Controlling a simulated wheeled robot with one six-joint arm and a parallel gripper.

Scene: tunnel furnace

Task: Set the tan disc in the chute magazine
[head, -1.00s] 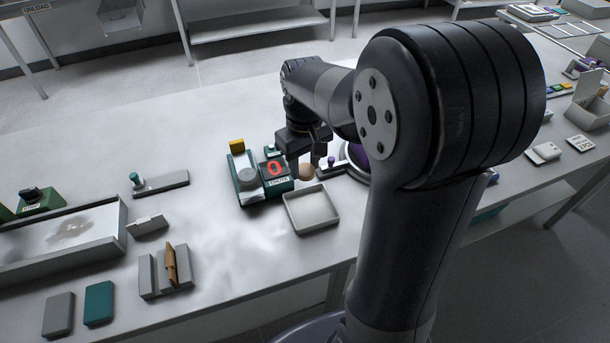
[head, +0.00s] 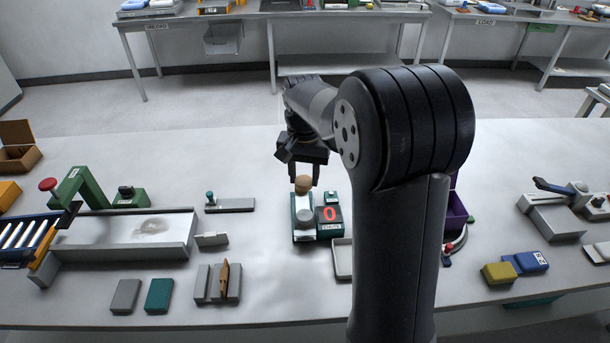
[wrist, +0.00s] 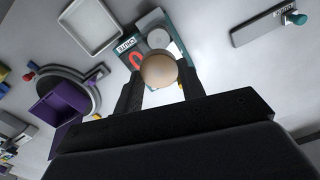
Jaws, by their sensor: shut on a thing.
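My gripper (head: 303,180) is shut on the tan disc (head: 302,185), which looks round and smooth. In the head view the disc shows just over the round plate of a teal device (head: 304,235); I cannot tell the height between them. In the wrist view the disc (wrist: 159,70) sits between the two dark fingertips (wrist: 160,85) and hides part of the device. I cannot tell for certain which thing is the chute magazine. The display beside the plate shows a red 0.
A pale tray (head: 343,260) stands right of the device, partly behind my arm. A purple bin (wrist: 65,100) stands on a round base. A grey slotted block (head: 202,284) holds a brown piece. A green arch (head: 85,188) and a roller track (head: 22,235) are at left.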

